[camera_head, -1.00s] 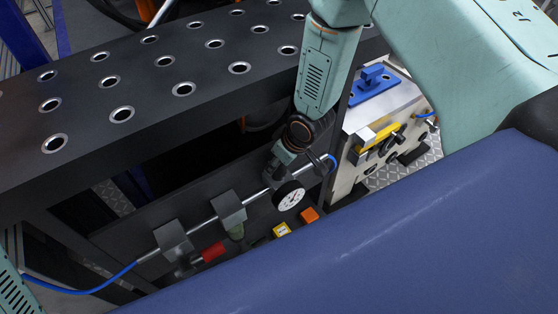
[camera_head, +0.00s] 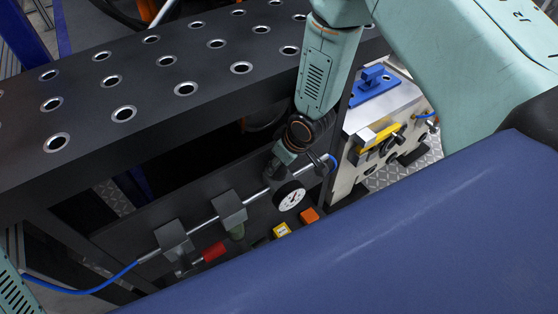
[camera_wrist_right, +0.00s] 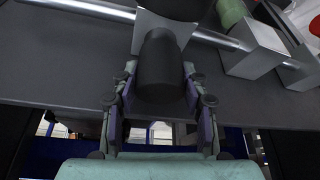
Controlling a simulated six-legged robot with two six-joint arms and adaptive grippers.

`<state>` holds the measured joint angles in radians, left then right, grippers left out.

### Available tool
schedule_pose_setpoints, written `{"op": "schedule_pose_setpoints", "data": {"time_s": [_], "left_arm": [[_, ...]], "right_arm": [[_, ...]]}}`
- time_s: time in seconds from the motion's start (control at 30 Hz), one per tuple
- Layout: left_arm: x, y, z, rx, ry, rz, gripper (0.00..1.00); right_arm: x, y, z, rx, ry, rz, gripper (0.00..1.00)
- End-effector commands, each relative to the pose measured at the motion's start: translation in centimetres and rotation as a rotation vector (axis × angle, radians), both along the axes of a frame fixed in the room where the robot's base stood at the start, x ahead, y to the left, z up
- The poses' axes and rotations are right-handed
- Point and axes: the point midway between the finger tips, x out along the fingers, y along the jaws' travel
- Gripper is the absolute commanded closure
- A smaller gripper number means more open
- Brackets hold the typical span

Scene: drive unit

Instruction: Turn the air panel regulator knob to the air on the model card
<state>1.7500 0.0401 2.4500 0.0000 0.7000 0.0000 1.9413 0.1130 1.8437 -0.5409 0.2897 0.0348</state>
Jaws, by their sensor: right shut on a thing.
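The regulator knob is a dark cylinder (camera_wrist_right: 160,68) on a grey block on the air pipe. In the right wrist view, the fingers of my right gripper (camera_wrist_right: 160,92) sit on both sides of it, shut on it. In the head view, my right gripper (camera_head: 283,160) reaches down to the regulator and mostly hides the knob. A round white gauge (camera_head: 291,197) with a dark rim sits just below the gripper. Its reading is too small to tell. A small yellow-edged card or block (camera_head: 281,230) is below the gauge; its print is unreadable. My left gripper is out of view.
A metal pipe (camera_head: 203,227) runs along the panel through grey blocks, with a red handle (camera_head: 213,252) and a green part (camera_head: 237,231). An orange block (camera_head: 309,215) is close by. A perforated dark table (camera_head: 80,125) overhangs behind. A blue hose (camera_head: 95,288) lies left.

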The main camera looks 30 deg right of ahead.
Motion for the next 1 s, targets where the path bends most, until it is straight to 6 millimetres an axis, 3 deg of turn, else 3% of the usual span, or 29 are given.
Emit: {"op": "schedule_pose_setpoints", "data": {"time_s": [0.4,0.43,0.5,0.7,1.0], "left_arm": [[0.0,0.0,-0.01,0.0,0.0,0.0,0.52],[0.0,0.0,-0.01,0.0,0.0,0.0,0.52],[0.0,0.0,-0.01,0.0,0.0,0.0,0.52],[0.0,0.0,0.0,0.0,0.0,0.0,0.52],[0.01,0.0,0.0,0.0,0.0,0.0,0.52]], "right_arm": [[-0.11,-0.01,-0.09,0.0,0.003,0.0,0.87],[-0.11,-0.01,-0.09,0.0,0.003,0.0,0.55],[-0.11,-0.01,-0.09,0.0,0.003,0.0,0.49],[-0.06,-0.01,-0.05,-0.001,0.002,0.0,0.34],[-0.03,-0.03,0.12,0.0,0.0,0.0,0.34]]}}
